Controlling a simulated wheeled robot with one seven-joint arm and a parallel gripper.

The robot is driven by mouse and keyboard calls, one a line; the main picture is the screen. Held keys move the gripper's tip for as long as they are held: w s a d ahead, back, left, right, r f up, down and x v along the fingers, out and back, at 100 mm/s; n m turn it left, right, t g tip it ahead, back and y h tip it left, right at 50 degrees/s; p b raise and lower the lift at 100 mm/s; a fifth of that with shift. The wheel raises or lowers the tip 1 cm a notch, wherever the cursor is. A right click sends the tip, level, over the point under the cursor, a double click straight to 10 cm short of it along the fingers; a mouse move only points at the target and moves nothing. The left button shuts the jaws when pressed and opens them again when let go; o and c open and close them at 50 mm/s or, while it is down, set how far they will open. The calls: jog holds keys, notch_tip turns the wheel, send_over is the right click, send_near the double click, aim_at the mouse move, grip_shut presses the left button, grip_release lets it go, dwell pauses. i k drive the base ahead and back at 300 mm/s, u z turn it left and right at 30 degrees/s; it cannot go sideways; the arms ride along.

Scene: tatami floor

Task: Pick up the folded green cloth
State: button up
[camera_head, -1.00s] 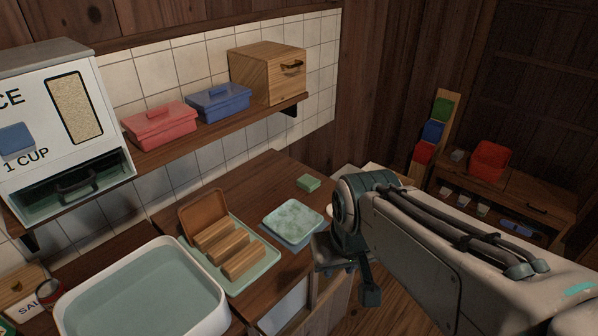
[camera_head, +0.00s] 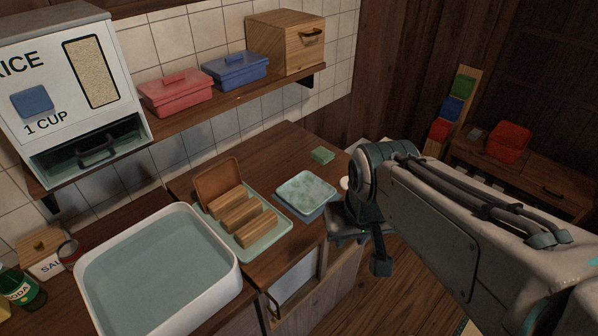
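A small green block-like piece (camera_head: 322,155) lies on the brown wooden counter near the wall; it may be the folded green cloth or a sponge. A pale green, mottled square (camera_head: 306,188) lies nearer the counter's right edge, on a bluish piece; I cannot tell whether it is cloth or a dish. My gripper (camera_head: 362,248) hangs just right of the counter edge, apart from both. Its dark fingers are partly hidden by my arm, and no object shows in it. I cannot tell whether it is open.
A green tray (camera_head: 268,245) with wooden blocks and a white basin (camera_head: 228,262) stand on the counter to the left. Above is a shelf (camera_head: 215,108) with a red box (camera_head: 175,95), blue box (camera_head: 235,70) and wooden box (camera_head: 288,42). A rice dispenser (camera_head: 60,85) stands far left.

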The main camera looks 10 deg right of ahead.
aim_at(320, 154)
jog(key=u, duration=0.05)
jog(key=k, duration=0.65)
jog(key=z, duration=0.55)
jog(key=i, duration=0.5)
jog(key=z, duration=0.6)
jog(key=i, duration=1.15)
jog(key=u, duration=0.65)
